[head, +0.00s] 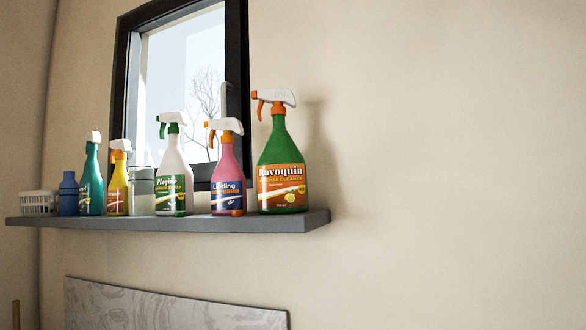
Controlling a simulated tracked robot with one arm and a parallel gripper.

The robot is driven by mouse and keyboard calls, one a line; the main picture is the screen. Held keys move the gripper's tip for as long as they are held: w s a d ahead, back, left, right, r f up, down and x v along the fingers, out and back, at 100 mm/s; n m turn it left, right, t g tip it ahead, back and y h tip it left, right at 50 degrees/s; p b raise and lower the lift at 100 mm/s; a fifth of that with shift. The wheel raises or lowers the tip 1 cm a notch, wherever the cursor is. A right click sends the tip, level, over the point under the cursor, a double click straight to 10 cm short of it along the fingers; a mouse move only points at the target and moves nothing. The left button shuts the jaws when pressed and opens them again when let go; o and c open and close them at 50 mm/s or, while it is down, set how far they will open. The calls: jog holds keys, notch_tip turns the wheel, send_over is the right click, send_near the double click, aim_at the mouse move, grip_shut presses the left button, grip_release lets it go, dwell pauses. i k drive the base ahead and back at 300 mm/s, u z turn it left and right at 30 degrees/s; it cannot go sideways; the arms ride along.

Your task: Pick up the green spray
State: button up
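The green spray bottle (281,150) stands upright at the right end of a grey wall shelf (150,223). It has a white and orange trigger head and an orange label reading "Ravoquin". A pink spray bottle (228,165) stands close to its left. A white bottle with a green trigger (173,165) is further left. A teal spray bottle (92,180) stands near the shelf's left part. My gripper does not show in the head view.
A yellow spray bottle (118,185), a clear jar (141,190), a blue bottle (68,194) and a white basket (38,203) share the shelf. A dark-framed window (238,90) is behind. A grey patterned panel (170,308) is below. The wall at right is bare.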

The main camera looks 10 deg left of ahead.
aim_at(282, 182)
jog(key=i, duration=0.9)
jog(key=u, duration=0.05)
